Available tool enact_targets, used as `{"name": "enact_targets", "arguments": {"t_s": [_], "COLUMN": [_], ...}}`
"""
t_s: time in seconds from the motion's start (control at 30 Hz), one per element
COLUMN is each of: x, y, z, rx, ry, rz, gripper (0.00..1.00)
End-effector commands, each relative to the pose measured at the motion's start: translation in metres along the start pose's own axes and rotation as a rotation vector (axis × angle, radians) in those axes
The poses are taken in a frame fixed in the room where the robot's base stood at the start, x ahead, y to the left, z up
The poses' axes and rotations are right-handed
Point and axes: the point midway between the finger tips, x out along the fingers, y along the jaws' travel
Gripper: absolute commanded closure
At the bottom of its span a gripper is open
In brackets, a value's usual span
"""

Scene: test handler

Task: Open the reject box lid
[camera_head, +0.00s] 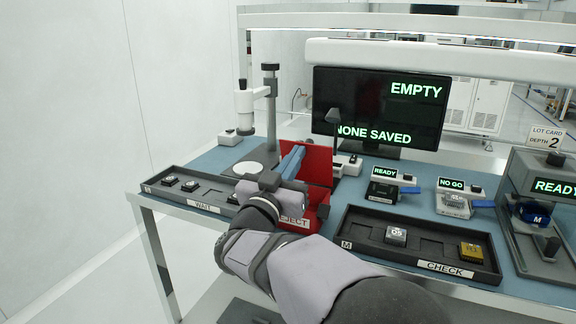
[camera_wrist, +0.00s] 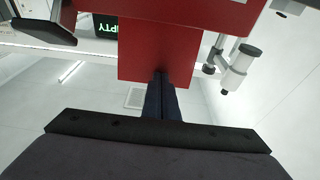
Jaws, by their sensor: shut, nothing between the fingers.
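The red reject box (camera_head: 319,220) stands at the middle of the bench front, with a REJECT label on its front, partly hidden by my arm. A red panel (camera_head: 318,165) that looks like its lid stands raised, roughly upright, at the box's back. My gripper (camera_head: 298,151) is shut and empty, its blue fingers pointing up in front of this panel. In the wrist view the shut fingertips (camera_wrist: 161,76) overlap the lower part of the red panel (camera_wrist: 158,45); I cannot tell whether they touch it.
A WAIT tray (camera_head: 215,210) lies left of the box and a CHECK tray (camera_head: 345,226) right of it. A microscope-like stand (camera_head: 271,110) rises behind left. A monitor (camera_head: 380,108) stands behind. Small READY and NO GO units (camera_head: 461,187) sit to the right.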

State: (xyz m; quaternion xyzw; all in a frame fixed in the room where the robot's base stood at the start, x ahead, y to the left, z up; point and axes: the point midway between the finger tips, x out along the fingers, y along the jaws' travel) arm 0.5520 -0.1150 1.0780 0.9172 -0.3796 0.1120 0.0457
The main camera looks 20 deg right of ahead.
Motion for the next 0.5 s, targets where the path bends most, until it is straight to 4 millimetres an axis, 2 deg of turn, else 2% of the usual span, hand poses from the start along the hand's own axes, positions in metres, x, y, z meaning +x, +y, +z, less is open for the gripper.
{"name": "enact_targets", "arguments": {"t_s": [0.03, 0.5], "x": [0.005, 0.023], "y": [0.000, 0.000], "z": [-0.011, -0.010], "rx": [-0.001, -0.002], "ry": [-0.026, -0.206], "rz": [0.001, 0.001], "gripper": [1.00, 1.00]}}
